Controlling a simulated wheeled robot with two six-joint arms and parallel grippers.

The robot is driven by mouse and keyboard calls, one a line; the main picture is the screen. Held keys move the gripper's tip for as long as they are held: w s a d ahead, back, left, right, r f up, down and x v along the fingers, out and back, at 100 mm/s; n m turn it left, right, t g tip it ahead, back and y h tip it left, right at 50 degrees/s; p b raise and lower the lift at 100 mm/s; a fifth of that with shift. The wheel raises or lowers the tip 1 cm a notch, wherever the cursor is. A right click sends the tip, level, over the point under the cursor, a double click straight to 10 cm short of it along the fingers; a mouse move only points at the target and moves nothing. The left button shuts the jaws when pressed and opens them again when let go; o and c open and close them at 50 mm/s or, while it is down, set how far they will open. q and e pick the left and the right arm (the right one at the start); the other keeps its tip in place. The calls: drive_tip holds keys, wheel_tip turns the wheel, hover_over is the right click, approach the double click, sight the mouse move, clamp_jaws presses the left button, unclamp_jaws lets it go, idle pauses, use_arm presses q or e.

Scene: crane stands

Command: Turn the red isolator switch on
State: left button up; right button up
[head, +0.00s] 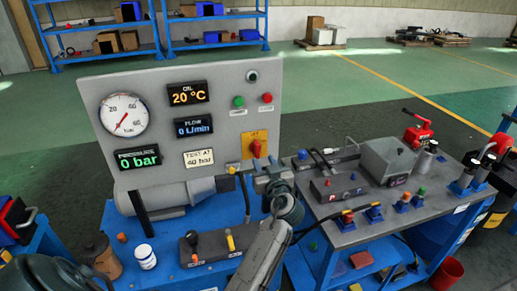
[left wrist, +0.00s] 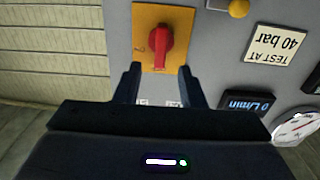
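The red isolator switch (head: 256,149) sits on a yellow plate (head: 247,144) at the lower right of the grey panel (head: 215,132). In the left wrist view the red handle (left wrist: 160,45) lies along the picture's vertical on its yellow plate (left wrist: 143,14). My left gripper (head: 265,168) is just below and in front of the switch in the head view. In the left wrist view its two fingers (left wrist: 159,80) are spread apart, with the handle between and beyond their tips, and nothing held. My right gripper cannot be made out.
The panel also carries a pressure gauge (head: 123,115), a green button (head: 238,101), a red button (head: 267,97) and lit displays. Below stand a white jar (head: 145,256) and a control box (head: 210,245). A grey bench (head: 345,232) with several fittings is at right.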

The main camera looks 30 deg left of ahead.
sight(258, 151)
use_arm(q)
drive_tip(key=p+x, duration=0.1)
drive_tip(key=x, duration=0.4)
drive_tip(key=shift+r+p, duration=0.15)
drive_tip(key=shift+p, duration=0.25)
drive_tip(key=shift+x, duration=0.75)
drive_tip(key=shift+c, duration=0.3)
clamp_jaws()
